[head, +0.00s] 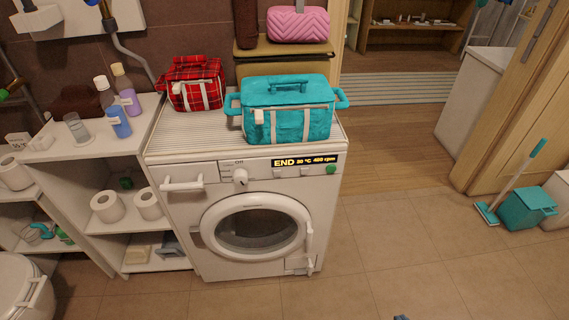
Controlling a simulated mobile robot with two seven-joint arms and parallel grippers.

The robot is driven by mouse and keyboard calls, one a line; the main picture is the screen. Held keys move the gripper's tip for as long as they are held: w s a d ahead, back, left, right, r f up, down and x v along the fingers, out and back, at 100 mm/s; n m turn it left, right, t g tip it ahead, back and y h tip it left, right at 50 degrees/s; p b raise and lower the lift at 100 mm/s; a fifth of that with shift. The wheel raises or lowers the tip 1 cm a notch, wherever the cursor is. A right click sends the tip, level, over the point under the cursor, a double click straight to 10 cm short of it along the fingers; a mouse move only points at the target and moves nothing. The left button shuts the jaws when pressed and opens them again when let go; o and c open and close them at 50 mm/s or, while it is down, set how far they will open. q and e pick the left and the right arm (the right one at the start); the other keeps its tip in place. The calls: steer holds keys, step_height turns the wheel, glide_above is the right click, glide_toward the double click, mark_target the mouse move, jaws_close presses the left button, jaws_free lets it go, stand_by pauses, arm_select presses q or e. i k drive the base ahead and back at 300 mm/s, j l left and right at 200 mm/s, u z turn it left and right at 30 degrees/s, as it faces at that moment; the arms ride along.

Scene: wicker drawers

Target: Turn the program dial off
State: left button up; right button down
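The white program dial (240,177) sits on the front panel of the white washing machine (190,234), just left of the display. An "Off" label (239,162) is printed above the dial. Where the dial points is too small to tell for sure. The lit display (304,161) reads END with a temperature and a spin speed. The round door (257,228) is shut.
A teal bag (290,95) and a red plaid bag (193,85) stand on the machine. A white shelf (85,148) with bottles and paper rolls adjoins its left side. A small bluish thing (400,317) shows at the bottom edge, unclear.

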mark_target(240, 175)
steer(key=u, duration=0.3)
steer(key=l+u, duration=0.95)
steer(key=l, duration=0.25)
steer(key=k+l+u, duration=0.2)
steer(key=l, duration=0.15)
steer(key=k+l, duration=0.1)
steer(key=l, duration=0.35)
steer(key=k+l, duration=0.1)
steer(key=l, duration=0.4)
steer(key=k+l+u, duration=0.1)
steer(key=l, duration=0.35)
steer(key=k+l, duration=0.1)
steer(key=l, duration=0.4)
